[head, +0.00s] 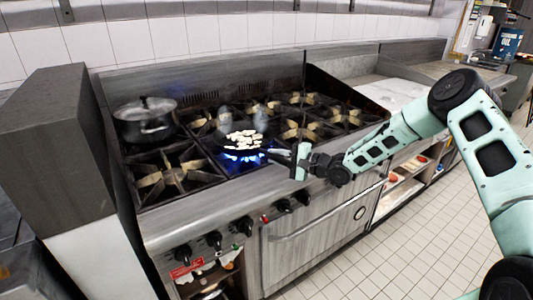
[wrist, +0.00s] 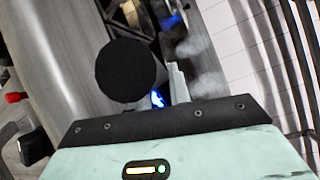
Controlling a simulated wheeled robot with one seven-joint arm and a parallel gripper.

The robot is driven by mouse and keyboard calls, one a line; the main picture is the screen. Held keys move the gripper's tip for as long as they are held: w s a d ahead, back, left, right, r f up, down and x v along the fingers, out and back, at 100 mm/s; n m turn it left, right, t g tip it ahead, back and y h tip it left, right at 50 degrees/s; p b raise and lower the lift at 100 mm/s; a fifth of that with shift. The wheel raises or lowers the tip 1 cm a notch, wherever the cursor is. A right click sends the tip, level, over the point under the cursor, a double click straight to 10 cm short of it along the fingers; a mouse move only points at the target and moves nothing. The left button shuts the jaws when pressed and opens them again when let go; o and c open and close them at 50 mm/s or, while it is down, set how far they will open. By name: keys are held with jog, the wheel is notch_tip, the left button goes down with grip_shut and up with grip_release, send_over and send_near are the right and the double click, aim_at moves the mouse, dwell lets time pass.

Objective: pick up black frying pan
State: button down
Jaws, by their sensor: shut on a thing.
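The black frying pan (head: 256,146) sits over a lit front burner in the head view, with pale pieces of food in it and steam above. Its handle points right, toward my gripper (head: 284,157). My gripper is at the handle and shut on it at the stove's front edge. In the wrist view, a dark round shape (wrist: 125,70) hides much of the space ahead of my gripper; I cannot tell surely whether it is the handle's end. One pale finger (wrist: 178,84) shows beside it.
Blue flames (head: 243,156) burn under the pan. A lidded pot (head: 146,122) stands on a burner to the left. Other burners (head: 312,130) are bare. Knobs (head: 214,240) line the stove front. Tiled floor (head: 430,240) lies open at the right.

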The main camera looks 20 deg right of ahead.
notch_tip(320, 180, up, 10)
jog(key=shift+b, duration=0.8)
jog(key=shift+r+p, duration=0.15)
jog(key=shift+p, duration=0.4)
jog(key=shift+f, duration=0.2)
jog(key=shift+f+b, duration=1.85)
jog(key=shift+f, duration=2.9)
dwell(1.2)
